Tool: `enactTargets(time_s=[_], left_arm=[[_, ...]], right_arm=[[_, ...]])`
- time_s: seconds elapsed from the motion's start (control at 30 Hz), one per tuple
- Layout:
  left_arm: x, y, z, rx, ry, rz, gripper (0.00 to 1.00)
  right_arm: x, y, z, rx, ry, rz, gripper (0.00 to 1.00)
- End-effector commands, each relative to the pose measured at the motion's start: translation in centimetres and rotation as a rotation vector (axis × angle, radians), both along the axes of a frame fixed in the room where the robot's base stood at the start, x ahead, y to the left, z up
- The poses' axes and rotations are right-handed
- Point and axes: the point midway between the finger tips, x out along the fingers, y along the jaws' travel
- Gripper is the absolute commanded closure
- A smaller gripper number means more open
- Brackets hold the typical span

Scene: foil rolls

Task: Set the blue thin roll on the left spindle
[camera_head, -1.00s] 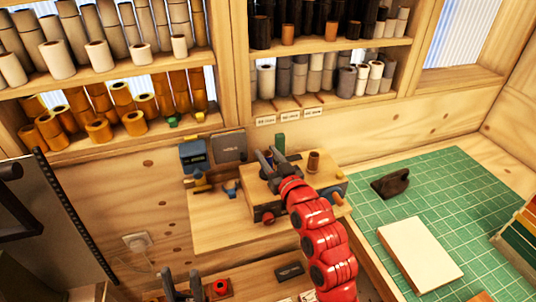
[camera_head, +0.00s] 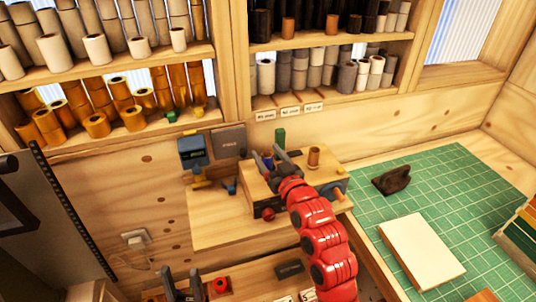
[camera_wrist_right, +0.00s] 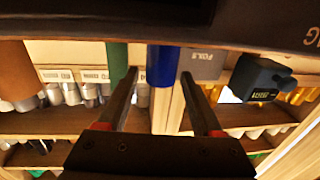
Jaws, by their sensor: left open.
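The blue thin roll (camera_head: 267,160) stands upright at the left back of the wooden stand (camera_head: 228,221). It also shows in the right wrist view (camera_wrist_right: 163,65). My right gripper (camera_head: 270,157) is at the roll, with one finger on each side. In the right wrist view its fingers (camera_wrist_right: 164,78) are spread, with a narrow gap to the roll on both sides. The spindle is hidden, so I cannot tell if the roll is around it. My left gripper (camera_head: 181,273) is open and empty at the bottom.
A green roll (camera_head: 280,137) and a brown roll (camera_head: 314,157) stand near the blue one. A blue device (camera_head: 192,152) is at the left. A green cutting mat (camera_head: 447,205) lies at the right with a pale block (camera_head: 420,252). Shelves of rolls are behind.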

Motion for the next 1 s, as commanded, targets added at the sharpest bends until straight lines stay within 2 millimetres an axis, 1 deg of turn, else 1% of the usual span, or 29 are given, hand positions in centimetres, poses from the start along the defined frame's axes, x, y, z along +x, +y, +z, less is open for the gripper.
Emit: enactTargets(time_s=[0.33, 0.47, 0.57, 0.63, 0.9, 0.93, 0.97, 1.0], left_arm=[[0.0, 0.0, -0.1, 0.000, 0.000, 0.000, 0.50], [0.0, 0.0, -0.6, 0.000, 0.000, 0.000, 0.50], [0.0, 0.0, -1.2, 0.000, 0.000, 0.000, 0.50], [0.0, 0.0, -1.8, 0.000, 0.000, 0.000, 0.50], [0.0, 0.0, -3.5, 0.000, 0.000, 0.000, 0.50], [0.0, 0.0, -1.9, 0.000, 0.001, 0.000, 0.50], [0.0, 0.0, -0.9, 0.000, 0.001, 0.000, 0.50], [0.0, 0.0, -0.1, 0.000, 0.000, 0.000, 0.50]], right_arm=[[-0.1, -0.1, 0.0, 0.000, 0.000, 0.000, 0.25], [-0.8, -0.5, -0.2, 0.000, 0.000, -0.001, 0.25], [-2.1, -1.1, -0.2, 0.002, -0.005, -0.001, 0.25], [-3.3, -1.7, -0.5, 0.001, 0.002, -0.002, 0.25], [-8.1, -3.9, -0.4, 0.002, -0.001, -0.003, 0.25], [-8.3, -4.0, 0.6, -0.002, 0.002, -0.003, 0.25], [-8.5, -4.1, 0.8, -0.004, 0.003, -0.003, 0.25], [-8.8, -4.3, 0.7, -0.007, 0.008, -0.002, 0.25]])
